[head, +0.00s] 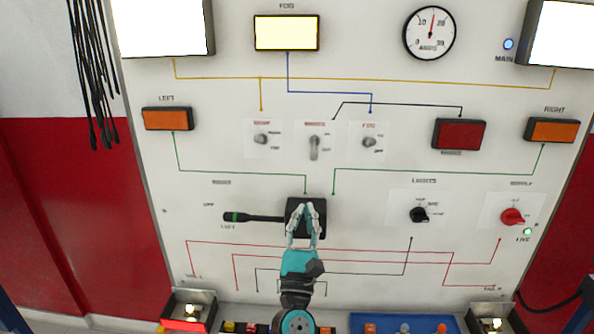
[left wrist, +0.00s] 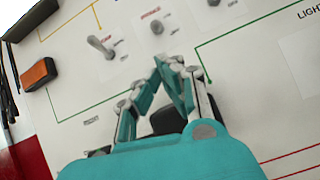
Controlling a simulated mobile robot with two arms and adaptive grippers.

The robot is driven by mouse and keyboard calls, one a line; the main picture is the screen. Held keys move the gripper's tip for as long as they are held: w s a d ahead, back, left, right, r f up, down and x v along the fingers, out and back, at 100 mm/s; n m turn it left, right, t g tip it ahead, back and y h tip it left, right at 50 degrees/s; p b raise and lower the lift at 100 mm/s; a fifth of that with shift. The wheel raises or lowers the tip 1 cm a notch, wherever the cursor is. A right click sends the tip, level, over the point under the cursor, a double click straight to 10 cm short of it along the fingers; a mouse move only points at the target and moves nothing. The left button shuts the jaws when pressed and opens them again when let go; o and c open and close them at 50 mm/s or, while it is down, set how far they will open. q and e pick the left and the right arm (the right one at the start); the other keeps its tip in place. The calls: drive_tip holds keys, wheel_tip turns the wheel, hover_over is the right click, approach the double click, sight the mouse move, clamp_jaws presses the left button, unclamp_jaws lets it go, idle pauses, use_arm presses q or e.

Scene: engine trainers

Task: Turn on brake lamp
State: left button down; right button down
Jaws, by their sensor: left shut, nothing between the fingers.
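The brake lamp (head: 459,134) is a dark red, unlit rectangle right of centre on the white panel in the head view. A small toggle switch (head: 314,146) with a red label that seems to read brakes sits in the middle of a row of three; its lever points down. It also shows in the left wrist view (left wrist: 157,27). My left gripper (head: 306,208) is shut and empty, below this switch, in front of the black box of the turn stalk (head: 252,217). It hides part of that box. The left wrist view shows its fingers (left wrist: 168,64) together.
Other toggles flank it: one on the left (head: 261,139) and the fog switch (head: 369,142). A black lights knob (head: 419,214) and red supply knob (head: 512,216) sit right. The fog lamp (head: 286,33) glows. Black cables (head: 92,75) hang at left.

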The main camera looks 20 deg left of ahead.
use_arm(q)
drive_tip(key=shift+r, duration=0.15)
use_arm(e)
drive_tip(key=shift+a, duration=0.3)
